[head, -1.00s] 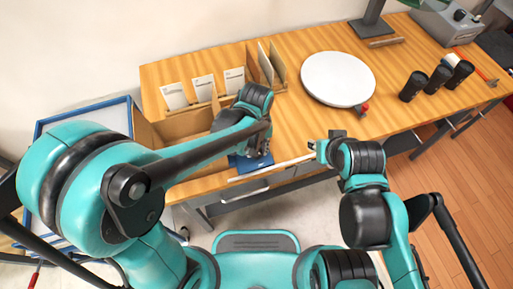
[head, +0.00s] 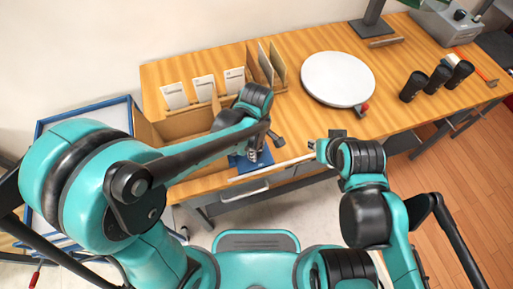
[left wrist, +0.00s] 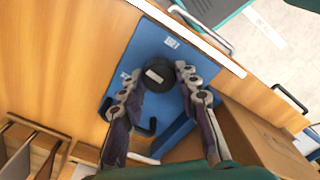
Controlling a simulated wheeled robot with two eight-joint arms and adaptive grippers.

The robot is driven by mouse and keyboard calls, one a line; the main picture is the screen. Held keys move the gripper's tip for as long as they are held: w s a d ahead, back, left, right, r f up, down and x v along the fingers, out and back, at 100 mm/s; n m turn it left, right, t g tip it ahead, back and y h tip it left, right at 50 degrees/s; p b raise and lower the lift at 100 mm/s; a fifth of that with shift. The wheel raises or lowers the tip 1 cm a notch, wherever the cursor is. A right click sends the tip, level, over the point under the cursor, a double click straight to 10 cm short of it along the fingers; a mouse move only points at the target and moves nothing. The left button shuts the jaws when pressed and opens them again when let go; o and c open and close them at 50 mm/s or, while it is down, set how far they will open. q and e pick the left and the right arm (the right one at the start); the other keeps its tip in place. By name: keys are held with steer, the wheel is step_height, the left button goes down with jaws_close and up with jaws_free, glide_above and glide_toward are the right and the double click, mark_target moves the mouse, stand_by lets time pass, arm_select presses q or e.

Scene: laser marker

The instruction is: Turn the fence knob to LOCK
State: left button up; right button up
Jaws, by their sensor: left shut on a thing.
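The fence knob (left wrist: 158,76) is a round black knob with a pale mark on its top, set on a blue plate (left wrist: 150,45) in the left wrist view. My left gripper (left wrist: 157,72) is shut on the knob, one finger on each side of it. In the head view the left gripper (head: 257,148) hides the knob, and part of the blue plate (head: 262,160) shows beside it. I cannot read any LOCK lettering; small white labels on the plate are too small. My right gripper (head: 320,147) is near the table's front edge, away from the knob.
A black bent piece (left wrist: 147,128) lies near the left finger. A cardboard box (left wrist: 255,140) is close by on the right. A white round disc (head: 338,78), black cups (head: 412,86) and card holders (head: 205,88) stand on the wooden table (head: 300,125).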

arm_select(q)
steer(key=n, duration=0.3)
steer(key=shift+n, duration=2.2)
steer(key=o, duration=1.2)
steer(key=shift+c, duration=0.2)
steer(key=shift+r, duration=0.1)
step_height(320, 180, up, 12)
